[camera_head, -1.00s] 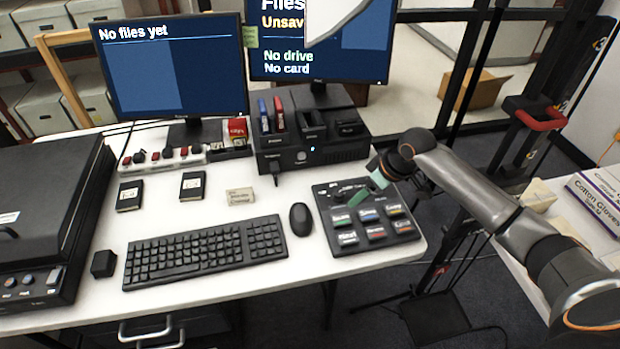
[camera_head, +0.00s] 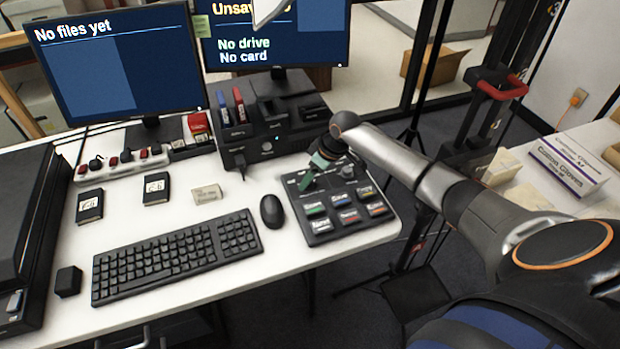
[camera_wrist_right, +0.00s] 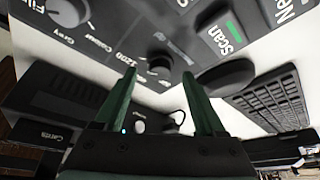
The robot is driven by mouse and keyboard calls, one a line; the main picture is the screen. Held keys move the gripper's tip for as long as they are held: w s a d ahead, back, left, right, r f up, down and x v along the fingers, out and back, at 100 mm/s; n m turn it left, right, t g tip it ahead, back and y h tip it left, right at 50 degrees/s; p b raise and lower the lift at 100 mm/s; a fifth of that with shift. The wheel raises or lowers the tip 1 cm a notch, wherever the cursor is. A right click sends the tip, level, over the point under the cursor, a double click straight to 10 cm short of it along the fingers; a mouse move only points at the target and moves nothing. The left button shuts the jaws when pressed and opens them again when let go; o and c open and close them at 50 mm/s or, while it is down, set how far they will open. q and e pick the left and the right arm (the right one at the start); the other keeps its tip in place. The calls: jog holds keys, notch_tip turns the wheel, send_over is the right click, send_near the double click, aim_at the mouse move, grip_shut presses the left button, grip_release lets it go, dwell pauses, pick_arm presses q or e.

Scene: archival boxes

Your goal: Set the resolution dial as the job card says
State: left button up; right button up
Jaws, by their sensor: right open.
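The control panel (camera_head: 345,222) is a dark box at the desk's right front corner, with dials at the back and labelled buttons in front. In the right wrist view, the resolution dial (camera_wrist_right: 160,64) is a small dark knob beside a "1200" mark; its pointer setting is too small to read. My right gripper (camera_wrist_right: 159,75) is open, its green fingers on either side of that dial in the picture; I cannot tell whether they touch it. It also shows over the panel's back left part in the head view (camera_head: 312,176). A tan card (camera_head: 208,194) lies behind the keyboard; its text is unreadable.
A second dial (camera_wrist_right: 68,12) marked "Grey" and "Colour" sits near the resolution dial. The mouse (camera_head: 272,211) and keyboard (camera_head: 178,258) lie left of the panel. A black dock (camera_head: 262,145) stands behind. Two monitors (camera_head: 118,65) stand at the back.

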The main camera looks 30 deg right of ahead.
jog(key=shift+w+a+f, duration=0.1)
jog(key=shift+w+f, duration=0.1)
jog(key=shift+f, duration=0.4)
jog(key=shift+c, duration=0.4)
grip_shut()
